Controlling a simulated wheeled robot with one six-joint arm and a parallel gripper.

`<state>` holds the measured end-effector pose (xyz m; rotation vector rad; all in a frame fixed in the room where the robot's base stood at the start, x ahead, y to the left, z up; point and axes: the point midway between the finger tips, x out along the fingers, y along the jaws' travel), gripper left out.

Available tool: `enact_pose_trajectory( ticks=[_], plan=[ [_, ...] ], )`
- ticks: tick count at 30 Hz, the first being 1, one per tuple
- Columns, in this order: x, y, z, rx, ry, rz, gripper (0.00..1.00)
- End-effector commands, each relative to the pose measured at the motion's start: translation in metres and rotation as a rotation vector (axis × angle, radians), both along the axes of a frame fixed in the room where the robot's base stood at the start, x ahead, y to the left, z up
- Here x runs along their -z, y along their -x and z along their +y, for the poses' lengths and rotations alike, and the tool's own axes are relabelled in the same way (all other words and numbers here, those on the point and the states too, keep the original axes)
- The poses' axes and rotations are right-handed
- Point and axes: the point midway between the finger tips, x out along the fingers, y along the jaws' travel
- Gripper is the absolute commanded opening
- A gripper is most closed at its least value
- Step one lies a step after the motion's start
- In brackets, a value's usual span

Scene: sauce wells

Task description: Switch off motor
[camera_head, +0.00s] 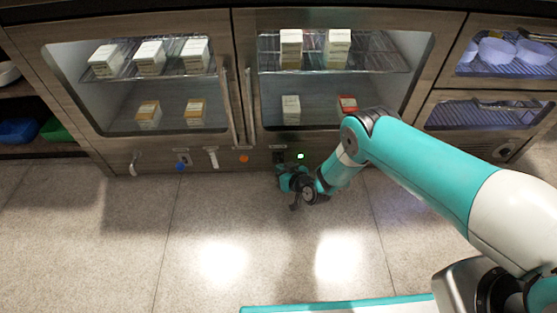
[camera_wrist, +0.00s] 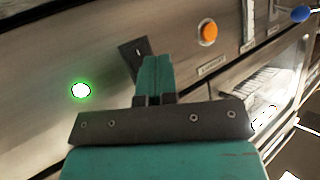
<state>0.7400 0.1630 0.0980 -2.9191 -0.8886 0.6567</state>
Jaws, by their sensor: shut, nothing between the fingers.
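A dark switch plate (camera_wrist: 129,52) with a small pale mark sits on the cabinet's lower panel. It also shows in the head view (camera_head: 279,157). A lit green lamp (camera_head: 301,155) is beside it, and it glows in the wrist view (camera_wrist: 81,91). My gripper (camera_wrist: 152,62) is shut and empty, its teal fingertips over the right edge of the switch plate. I cannot tell whether they touch it. In the head view my gripper (camera_head: 281,172) is just below the switch. The fingers hide part of the plate.
An orange button (camera_wrist: 207,33) with a label is on the same panel, also in the head view (camera_head: 243,158). A blue knob (camera_head: 180,167) and a white handle (camera_head: 212,157) are further left. Glass-doored compartments hold cartons (camera_head: 291,48) above. The floor (camera_head: 200,230) is clear.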

Motion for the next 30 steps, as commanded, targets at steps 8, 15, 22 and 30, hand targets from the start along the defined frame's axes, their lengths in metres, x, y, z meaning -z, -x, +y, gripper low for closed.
enact_pose_trajectory(
  ticks=[8, 15, 22, 30],
  plan=[
    [-0.0017, -0.0127, 0.0, 0.0, 0.0, 0.0, 0.0],
    [-0.0023, -0.0129, -0.0001, 0.0, 0.0, 0.0, 0.0],
    [-0.0021, -0.0127, -0.0001, 0.0, 0.0, 0.0, 0.0],
    [-0.0021, -0.0126, -0.0001, 0.0, 0.0, 0.0, 0.0]
  ],
)
